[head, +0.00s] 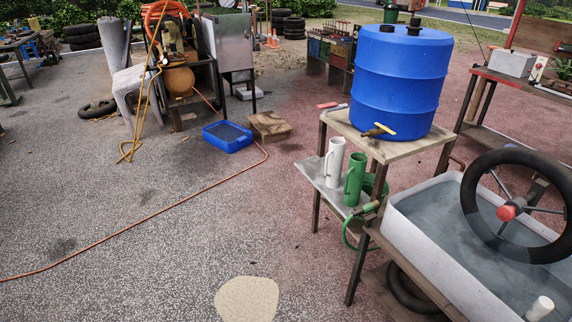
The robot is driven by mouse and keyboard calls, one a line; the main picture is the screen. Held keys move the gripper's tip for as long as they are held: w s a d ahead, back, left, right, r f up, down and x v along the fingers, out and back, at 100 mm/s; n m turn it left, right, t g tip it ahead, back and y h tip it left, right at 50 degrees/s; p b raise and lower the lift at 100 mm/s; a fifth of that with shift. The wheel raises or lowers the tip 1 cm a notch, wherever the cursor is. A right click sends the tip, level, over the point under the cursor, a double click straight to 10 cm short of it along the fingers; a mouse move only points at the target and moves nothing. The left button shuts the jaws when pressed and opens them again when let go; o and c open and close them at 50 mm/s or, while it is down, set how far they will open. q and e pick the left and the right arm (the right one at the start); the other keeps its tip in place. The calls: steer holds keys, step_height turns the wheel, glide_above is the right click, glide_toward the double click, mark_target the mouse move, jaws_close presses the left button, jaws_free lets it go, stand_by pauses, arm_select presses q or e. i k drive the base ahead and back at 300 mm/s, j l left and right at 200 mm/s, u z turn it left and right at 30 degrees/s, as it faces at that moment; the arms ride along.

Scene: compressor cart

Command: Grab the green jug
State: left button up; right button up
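The green jug (355,179) stands upright on the lower shelf (318,174) of a wooden stand, right of centre in the head view. A white jug (334,162) stands just to its left on the same shelf. A green hose hangs close by on the right and partly below the jug. Neither of my grippers shows in the head view.
A blue barrel (401,80) with a tap stands on the stand's top (400,150), above the jugs. A white water tub (440,262) with a wheel (517,206) is at the right.

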mark_target(354, 180)
steer(key=i+j+u, duration=0.1)
steer(key=i+u, duration=0.3)
steer(key=i, duration=0.55)
